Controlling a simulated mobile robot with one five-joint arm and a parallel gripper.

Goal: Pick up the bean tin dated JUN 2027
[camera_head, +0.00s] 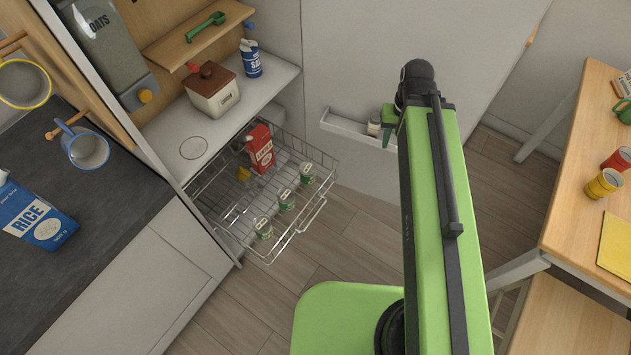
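Three small green-and-white tins stand in a row along the front of a pulled-out wire basket: a near one (263,228), a middle one (286,200) and a far one (306,172). Their dates are too small to read, so I cannot tell which is dated JUN 2027. My green arm reaches up the picture to the right of the basket. The end of my arm, with my gripper (387,135), is mostly hidden behind the arm, near the wall ledge and apart from the tins. Its fingers do not show clearly.
The wire basket (233,212) also holds a red carton (260,148) and a small yellow thing (243,174). A white wall ledge (343,125) holds a small jar (374,127). A wooden table (575,190) stands right. Floor (340,240) is clear beside the basket.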

